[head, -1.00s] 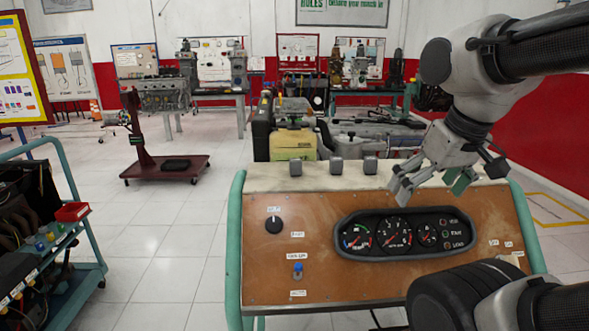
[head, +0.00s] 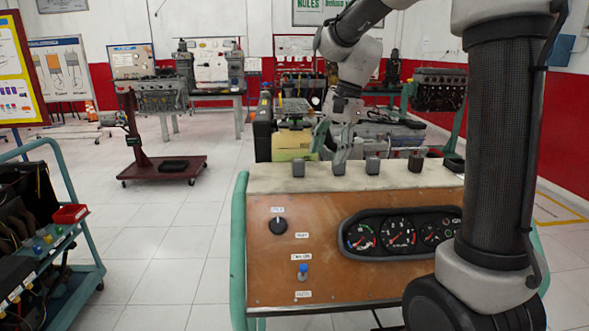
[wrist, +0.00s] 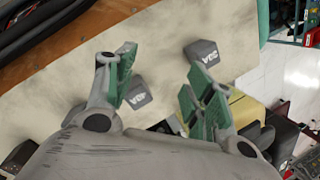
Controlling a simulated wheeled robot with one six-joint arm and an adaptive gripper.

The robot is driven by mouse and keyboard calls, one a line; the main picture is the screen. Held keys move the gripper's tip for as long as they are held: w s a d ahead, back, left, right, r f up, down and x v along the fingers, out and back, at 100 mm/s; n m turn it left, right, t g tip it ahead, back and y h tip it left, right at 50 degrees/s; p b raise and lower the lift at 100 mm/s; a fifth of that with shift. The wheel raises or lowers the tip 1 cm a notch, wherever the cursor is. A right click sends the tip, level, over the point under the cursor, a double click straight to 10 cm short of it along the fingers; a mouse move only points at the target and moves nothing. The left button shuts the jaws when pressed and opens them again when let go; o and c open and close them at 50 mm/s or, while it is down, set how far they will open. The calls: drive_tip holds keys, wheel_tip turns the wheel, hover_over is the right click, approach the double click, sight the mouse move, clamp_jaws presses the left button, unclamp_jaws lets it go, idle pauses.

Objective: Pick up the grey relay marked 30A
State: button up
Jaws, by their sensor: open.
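Several small block relays stand in a row on the pale top ledge of the trainer panel. In the wrist view my gripper (wrist: 163,92) has one grey marked relay (wrist: 139,94) below, beside the left finger. Another grey marked relay (wrist: 203,52) lies beyond the right finger. Their white marks appear upside down and are hard to read.
The trainer panel (head: 330,277) has gauges, a knob and a blue-tipped switch. A cart with a red tray (head: 69,214) is at the left. The floor between is clear.

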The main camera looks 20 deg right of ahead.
sight(299, 160)
drive_tip(key=w+a+r+m+y, duration=0.1)
drive_tip(key=w+a+r+m, duration=0.3)
drive_tip(key=m, duration=0.3)
drive_tip(key=a+f, duration=0.1)
drive_tip(key=f, duration=0.1)
drive_tip(key=f+m, duration=0.1)
drive_tip(key=f, duration=0.1)
drive_tip(key=a+f+m, duration=0.1)
drive_tip(key=f, duration=0.2)
drive_tip(key=shift+s+a, duration=0.3)
drive_tip(key=c, duration=1.1)
